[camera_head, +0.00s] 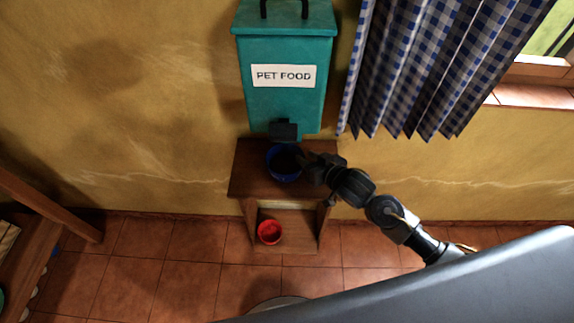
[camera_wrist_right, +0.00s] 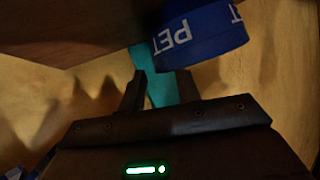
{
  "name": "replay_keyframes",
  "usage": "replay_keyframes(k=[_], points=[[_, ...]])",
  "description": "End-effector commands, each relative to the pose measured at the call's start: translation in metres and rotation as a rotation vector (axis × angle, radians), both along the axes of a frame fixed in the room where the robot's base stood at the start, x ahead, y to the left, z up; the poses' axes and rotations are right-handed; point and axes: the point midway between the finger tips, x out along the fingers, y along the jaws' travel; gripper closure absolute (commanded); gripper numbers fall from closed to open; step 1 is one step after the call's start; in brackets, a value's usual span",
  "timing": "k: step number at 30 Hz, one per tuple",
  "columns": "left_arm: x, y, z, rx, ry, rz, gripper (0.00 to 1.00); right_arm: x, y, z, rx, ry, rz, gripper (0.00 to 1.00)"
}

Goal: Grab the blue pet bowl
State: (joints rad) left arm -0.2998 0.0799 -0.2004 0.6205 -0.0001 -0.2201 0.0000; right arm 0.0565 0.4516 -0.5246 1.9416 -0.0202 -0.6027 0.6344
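The blue pet bowl (camera_head: 270,162) stands on top of a small dark wooden stand (camera_head: 246,181), below the dispenser spout. In the right wrist view the bowl (camera_wrist_right: 205,38) is at the upper right, with upside-down white "PET" lettering on its side. My right gripper (camera_head: 305,164) reaches in from the right, at the bowl's right side. In the wrist view its two fingers (camera_wrist_right: 160,88) are apart with nothing held between them. The right-hand fingertip is close to the bowl's rim; I cannot tell whether it touches. My left gripper is out of view.
A teal "PET FOOD" dispenser (camera_head: 284,100) is on the wall above the bowl. A red bowl (camera_head: 270,232) sits on the stand's lower level. A checked curtain (camera_head: 415,65) hangs at the upper right. Wooden furniture (camera_head: 35,245) is at the left; tiled floor between is clear.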

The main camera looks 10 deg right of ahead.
Motion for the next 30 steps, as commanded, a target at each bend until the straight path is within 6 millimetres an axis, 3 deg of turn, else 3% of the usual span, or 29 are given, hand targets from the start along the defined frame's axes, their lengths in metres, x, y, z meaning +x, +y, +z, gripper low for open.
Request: replay_keyframes(k=[7, 16, 24, 30], points=[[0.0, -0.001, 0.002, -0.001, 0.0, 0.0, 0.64, 0.029, 0.012, -0.012, -0.001, -0.001, -0.001, 0.67], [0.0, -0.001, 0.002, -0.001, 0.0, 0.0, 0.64, 0.033, 0.013, -0.014, -0.001, -0.001, 0.0, 0.67], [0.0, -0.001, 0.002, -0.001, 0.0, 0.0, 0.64, 0.032, 0.013, -0.014, -0.001, 0.0, -0.001, 1.0], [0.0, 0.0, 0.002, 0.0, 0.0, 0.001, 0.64, 0.032, 0.013, -0.015, -0.002, 0.001, 0.0, 1.0]])
